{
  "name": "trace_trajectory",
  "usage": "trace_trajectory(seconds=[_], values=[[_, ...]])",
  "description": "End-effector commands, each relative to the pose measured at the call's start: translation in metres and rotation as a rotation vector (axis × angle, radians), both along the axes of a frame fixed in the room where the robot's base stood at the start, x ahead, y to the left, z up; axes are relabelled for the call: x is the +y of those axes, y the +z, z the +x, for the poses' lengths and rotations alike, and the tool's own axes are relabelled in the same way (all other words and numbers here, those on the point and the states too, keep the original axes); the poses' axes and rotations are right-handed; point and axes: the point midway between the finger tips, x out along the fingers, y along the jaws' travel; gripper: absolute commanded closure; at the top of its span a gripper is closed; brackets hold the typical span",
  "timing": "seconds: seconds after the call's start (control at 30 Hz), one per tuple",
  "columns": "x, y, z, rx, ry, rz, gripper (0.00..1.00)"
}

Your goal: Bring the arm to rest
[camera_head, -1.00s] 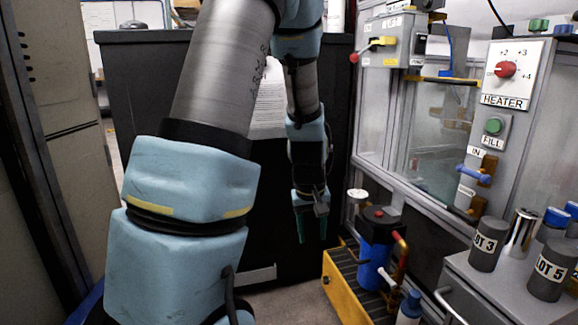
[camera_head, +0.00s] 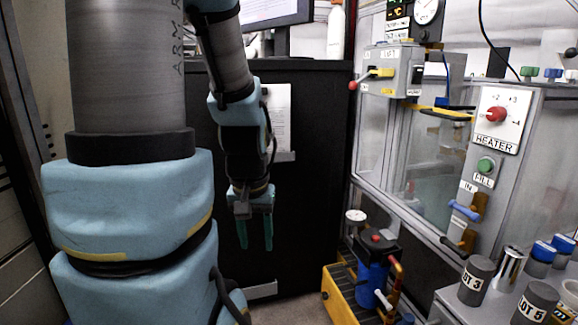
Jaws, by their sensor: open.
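My gripper (camera_head: 255,246) hangs at the end of my blue and grey arm, pointing down, left of the picture's middle. Its two green fingers are apart with nothing between them. It hangs in front of the black cabinet (camera_head: 310,180) and touches nothing that I can see. My arm's large upper links fill the left side of the view.
At right stands a glass-fronted enclosure with a heater panel (camera_head: 499,119) and a green fill button (camera_head: 486,165). A blue pump (camera_head: 372,277) stands on a yellow base (camera_head: 339,297). Grey lot canisters (camera_head: 476,281) stand at lower right. A grey wall is at far left.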

Motion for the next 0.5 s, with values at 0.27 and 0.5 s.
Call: trace_trajectory(seconds=[0.27, 0.5], values=[[0.000, 0.082, 0.000, 0.000, 0.001, 0.000, 0.51], [0.000, 0.135, 0.000, 0.000, 0.001, 0.000, 0.51]])
